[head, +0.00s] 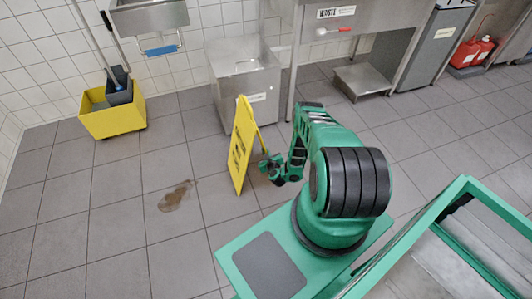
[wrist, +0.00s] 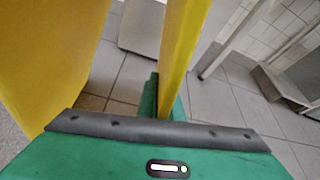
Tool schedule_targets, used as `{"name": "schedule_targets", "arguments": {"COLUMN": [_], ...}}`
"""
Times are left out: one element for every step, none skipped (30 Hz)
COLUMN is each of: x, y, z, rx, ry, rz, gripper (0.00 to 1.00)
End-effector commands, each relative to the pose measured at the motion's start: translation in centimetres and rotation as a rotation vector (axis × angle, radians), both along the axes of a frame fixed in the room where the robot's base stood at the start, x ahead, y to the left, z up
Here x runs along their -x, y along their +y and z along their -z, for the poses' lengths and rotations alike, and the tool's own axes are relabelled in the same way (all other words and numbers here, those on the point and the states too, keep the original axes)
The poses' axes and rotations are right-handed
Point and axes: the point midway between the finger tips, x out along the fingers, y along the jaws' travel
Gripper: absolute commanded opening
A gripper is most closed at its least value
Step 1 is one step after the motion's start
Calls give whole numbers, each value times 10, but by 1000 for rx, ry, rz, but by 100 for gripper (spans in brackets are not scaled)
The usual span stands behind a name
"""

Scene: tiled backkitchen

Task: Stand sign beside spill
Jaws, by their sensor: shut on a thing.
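The yellow sign (head: 242,145) is upright with its panels slightly spread, right of the brown spill (head: 175,195) on the grey tiles. A strip of bare floor lies between them. I cannot tell whether its lower edge touches the floor. My gripper (head: 264,165) is at the sign's right side, shut on it. In the wrist view the sign shows as a broad yellow panel (wrist: 45,50) on the left and a narrower one in the middle, which runs down to my gripper (wrist: 158,105). The spill is not visible in the wrist view.
A yellow mop bucket (head: 113,118) stands at the back left. A steel bin (head: 245,85) stands behind the sign, and a steel counter (head: 380,12) is at the back right. A green-framed cart (head: 425,222) is at lower right. The floor left of the spill is clear.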

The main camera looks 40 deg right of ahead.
Motion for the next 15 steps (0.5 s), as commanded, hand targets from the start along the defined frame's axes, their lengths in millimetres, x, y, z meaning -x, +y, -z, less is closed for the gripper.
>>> {"name": "schedule_targets", "arguments": {"x": [-1, -1, -1, -1, -1, -1, 0, 0, 0, 0, 0, 0, 0, 0, 0], "y": [-1, -1, -1, -1, -1, -1, 0, 0, 0, 0, 0, 0, 0, 0, 0], "z": [0, 0, 0, 0, 0, 0, 1, 1, 1, 1, 1, 1, 1, 1, 1], "rx": [-1, -1, -1, -1, -1, -1, 0, 0, 0, 0, 0, 0, 0, 0, 0], "ry": [-3, -3, -3, -3, -3, -3, 1, 1, 1, 1, 1, 1, 1, 1, 1], "rz": [1, 1, 1, 1, 1, 1, 0, 0, 0, 0, 0, 0, 0, 0, 0], "gripper": [0, 0, 0, 0, 0, 0, 9, 16, 25, 25, 25, 25, 25, 25, 25]}}
